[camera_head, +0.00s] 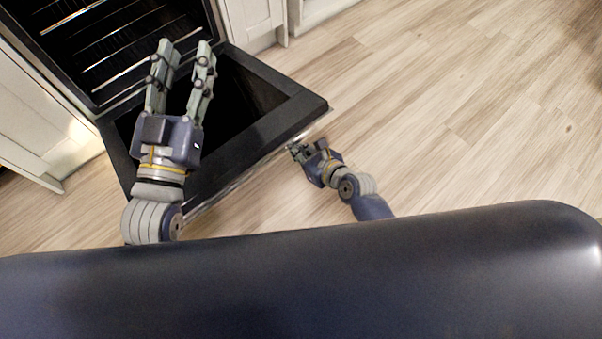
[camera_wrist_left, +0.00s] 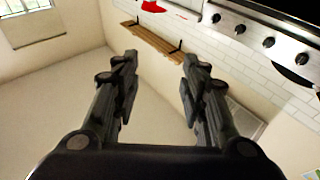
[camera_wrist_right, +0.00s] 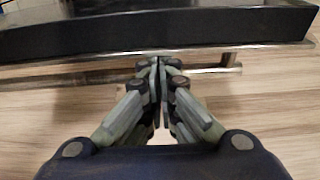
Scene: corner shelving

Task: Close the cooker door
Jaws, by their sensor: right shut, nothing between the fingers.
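The cooker door (camera_head: 285,122) is folded down open, its black frame lying roughly flat in front of the dark oven cavity (camera_head: 110,50). A metal bar handle runs along its outer edge; in the right wrist view the handle (camera_wrist_right: 60,80) lies just beyond my right fingertips. My right gripper (camera_head: 296,150) is shut and empty beside the door's outer edge, near its right corner; contact with the handle is unclear. My left gripper (camera_head: 183,50) is open and empty, raised above the door in the head view. Its open fingers also show in the left wrist view (camera_wrist_left: 158,75).
White cabinets stand on both sides of the cooker, left (camera_head: 40,120) and right (camera_head: 252,20). The wooden floor (camera_head: 450,110) is clear to the right. The left wrist view shows cooker knobs (camera_wrist_left: 240,29) and a wooden wall shelf (camera_wrist_left: 152,42).

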